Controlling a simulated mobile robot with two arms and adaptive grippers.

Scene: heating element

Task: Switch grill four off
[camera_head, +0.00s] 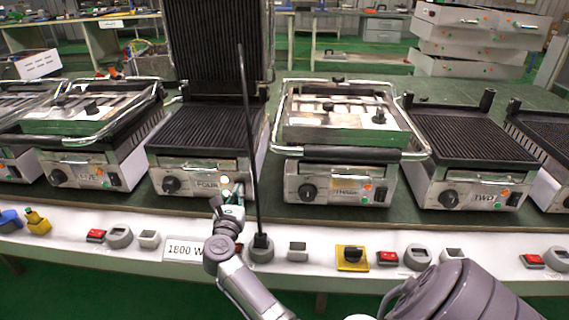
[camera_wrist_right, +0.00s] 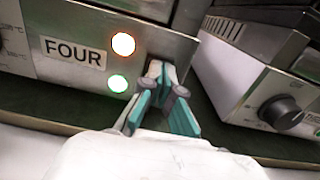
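Grill four (camera_head: 200,172) stands left of the middle in the head view, with its ribbed lid (camera_head: 217,45) raised. Its FOUR label (camera_wrist_right: 74,53) shows in the wrist view. Beside it an orange light (camera_wrist_right: 123,44) and a green light (camera_wrist_right: 118,83) are both lit. My right gripper (camera_head: 237,191) is at the right front corner of this grill, just right of the lights. In the wrist view the teal-padded fingers (camera_wrist_right: 161,72) come together at the tips, with nothing seen between them. They cover the spot where the other grills have a dark switch; contact cannot be told. My left gripper is out of view.
Grill three (camera_head: 338,188) stands close on the right, grill five (camera_head: 90,172) on the left. A thin dark rod (camera_head: 248,130) rises in front of grill four. The white front ledge (camera_head: 140,258) carries buttons, knobs and a "1800 W" sign (camera_head: 184,249).

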